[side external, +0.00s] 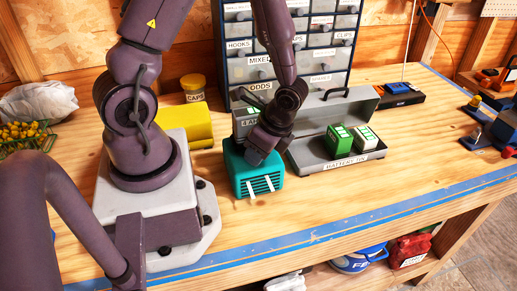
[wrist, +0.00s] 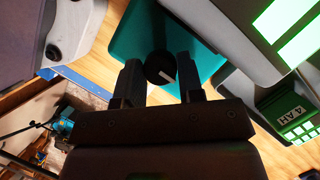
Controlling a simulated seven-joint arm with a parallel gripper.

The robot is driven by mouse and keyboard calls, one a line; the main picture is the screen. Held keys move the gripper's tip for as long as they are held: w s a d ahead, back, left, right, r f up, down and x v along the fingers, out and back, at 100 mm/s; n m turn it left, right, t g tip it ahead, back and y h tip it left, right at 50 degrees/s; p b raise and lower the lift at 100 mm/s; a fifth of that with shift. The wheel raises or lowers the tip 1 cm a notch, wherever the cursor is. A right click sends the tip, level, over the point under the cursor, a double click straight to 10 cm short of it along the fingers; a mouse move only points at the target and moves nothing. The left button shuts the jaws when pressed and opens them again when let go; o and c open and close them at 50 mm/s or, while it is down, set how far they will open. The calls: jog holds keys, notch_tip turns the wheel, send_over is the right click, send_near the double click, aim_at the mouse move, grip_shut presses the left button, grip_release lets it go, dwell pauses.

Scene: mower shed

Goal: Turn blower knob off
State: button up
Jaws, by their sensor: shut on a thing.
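The teal blower box (side external: 255,177) stands on the wooden bench, its slotted front with white stripes facing the bench's front edge. It also shows in the wrist view (wrist: 140,35). In the wrist view the black round knob (wrist: 160,68) with a white pointer line sits on the teal face. My gripper (wrist: 160,75) has one finger on each side of the knob and is shut on it. In the side external view my gripper (side external: 263,145) is over the top of the blower, and it hides the knob there.
A grey battery box (side external: 335,165) with an open lid and green-and-white batteries (side external: 340,138) stands close right of the blower. A drawer cabinet (side external: 340,70) stands behind. A yellow container (side external: 188,124) is at left. The bench front (side external: 330,200) is clear.

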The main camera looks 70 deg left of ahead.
jog(key=shift+m, duration=0.3)
jog(key=m+t+y, duration=0.1)
jog(key=m, duration=0.3)
jog(key=shift+s+d, duration=0.1)
jog(key=m+t, duration=0.1)
jog(key=m, duration=0.2)
jog(key=shift+t+y, duration=0.3)
jog(key=shift+m, duration=0.6)
jog(key=shift+t, duration=0.3)
jog(key=o, duration=0.9)
